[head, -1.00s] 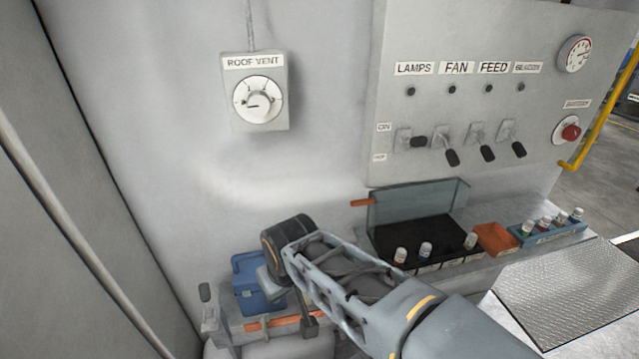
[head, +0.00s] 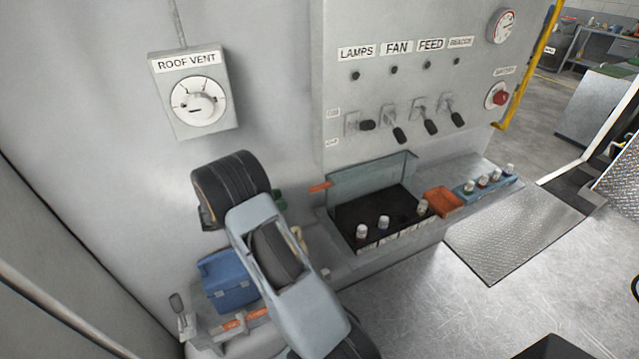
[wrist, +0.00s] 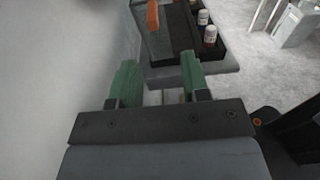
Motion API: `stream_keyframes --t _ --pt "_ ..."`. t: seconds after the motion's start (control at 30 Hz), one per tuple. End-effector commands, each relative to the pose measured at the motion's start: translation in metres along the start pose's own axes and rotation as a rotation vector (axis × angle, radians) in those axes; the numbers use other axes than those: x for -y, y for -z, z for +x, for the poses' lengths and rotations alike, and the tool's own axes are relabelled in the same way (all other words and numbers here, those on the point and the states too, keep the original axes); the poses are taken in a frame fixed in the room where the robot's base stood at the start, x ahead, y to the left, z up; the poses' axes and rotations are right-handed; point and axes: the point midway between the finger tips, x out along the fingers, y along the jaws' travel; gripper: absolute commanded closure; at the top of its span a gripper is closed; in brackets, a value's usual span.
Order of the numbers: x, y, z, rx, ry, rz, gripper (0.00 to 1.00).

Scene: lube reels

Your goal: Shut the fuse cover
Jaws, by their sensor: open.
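The fuse cover (head: 372,174) is a clear greenish panel standing raised at the back of the black fuse box (head: 365,212) in the head view. An orange tab (head: 320,188) sticks out from its left end; it also shows at the top of the wrist view (wrist: 153,15). Several white-capped fuses stand along the front of the box. My gripper shows in the wrist view (wrist: 159,82) with its two green fingers apart and nothing between them. It points toward the tab, short of it and not touching. In the head view my arm mostly hides the gripper.
An orange tray (head: 444,201) and a blue fuse rack (head: 489,184) sit right of the box. Lever switches (head: 401,134) are on the panel above. A blue box (head: 228,281) stands at lower left. The wall is close on the left; the floor at right is open.

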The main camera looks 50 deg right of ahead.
Motion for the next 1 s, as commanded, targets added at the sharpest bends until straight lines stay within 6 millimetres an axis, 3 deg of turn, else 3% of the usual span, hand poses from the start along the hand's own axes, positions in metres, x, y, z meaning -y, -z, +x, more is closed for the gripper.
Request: stream_keyframes --t 0.23,0.7,1.0 --pt "-0.01 0.003 0.017 0.075 -0.015 -0.05 0.57" --pt "-0.012 -0.004 0.103 0.073 -0.014 -0.05 0.57" --pt "-0.013 -0.004 0.135 0.073 -0.016 -0.049 0.57"
